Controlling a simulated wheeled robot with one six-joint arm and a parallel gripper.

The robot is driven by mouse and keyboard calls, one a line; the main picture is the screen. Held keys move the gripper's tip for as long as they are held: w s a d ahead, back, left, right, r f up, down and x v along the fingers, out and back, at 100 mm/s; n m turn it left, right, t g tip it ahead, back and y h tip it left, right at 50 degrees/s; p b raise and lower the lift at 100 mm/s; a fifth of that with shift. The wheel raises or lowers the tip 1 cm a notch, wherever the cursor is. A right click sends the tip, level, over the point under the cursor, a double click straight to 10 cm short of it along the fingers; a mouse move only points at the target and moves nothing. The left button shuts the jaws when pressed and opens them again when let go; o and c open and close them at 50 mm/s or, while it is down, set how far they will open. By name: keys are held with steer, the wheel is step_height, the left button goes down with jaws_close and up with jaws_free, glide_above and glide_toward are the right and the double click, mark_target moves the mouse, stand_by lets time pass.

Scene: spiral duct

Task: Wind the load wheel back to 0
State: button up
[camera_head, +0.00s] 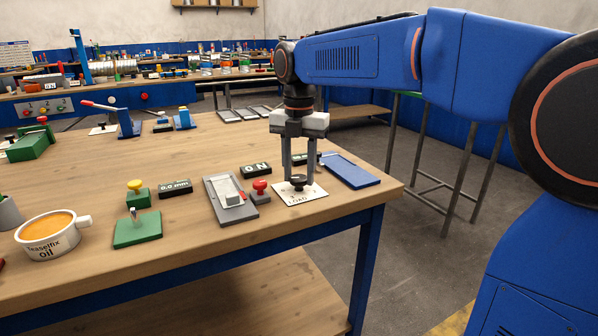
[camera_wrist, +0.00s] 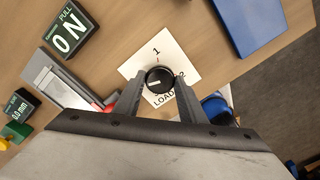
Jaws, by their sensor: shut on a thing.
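The load wheel is a small black knob (camera_head: 298,182) on a white plate (camera_head: 312,190) marked LOAD, near the right end of the bench. In the wrist view the knob (camera_wrist: 160,76) has a white pointer mark on its left half. A 1 shows above it and part of a 2 at its right; I see no 0 mark. My gripper (camera_head: 298,177) points down over the plate. Its two fingers (camera_wrist: 160,86) stand on either side of the knob and are shut on it. The fingers hide parts of the plate.
A PULL display (camera_head: 255,169) reads 0 N; another display (camera_head: 175,188) reads 0.0 mm. A red button (camera_head: 260,186) stands close left of the plate, beside a grey fixture (camera_head: 217,207). A blue tray (camera_head: 350,171) lies to the right, near the bench edge.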

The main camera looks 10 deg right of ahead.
mark_target(300, 178)
steer(key=shift+n, duration=0.3)
steer(key=o, duration=1)
step_height(300, 178, up, 17)
steer(key=shift+r, duration=0.2)
stand_by(0.4)
steer(key=s+d+f+m+t, duration=0.1)
steer(key=s+d+f+m, duration=0.4)
steer(key=s+f+m, duration=0.4)
steer(key=s+d+f+m+t, duration=0.2)
steer(key=s+d+f+m, duration=0.3)
steer(key=s+f+m, duration=0.4)
steer(key=s+d+f+m+t, duration=0.1)
steer(key=s+d+f+m, duration=0.5)
steer(key=s+f+m, duration=0.3)
step_height(300, 178, down, 6)
steer(key=shift+m+t, duration=0.4)
steer(key=shift+m, duration=1.3)
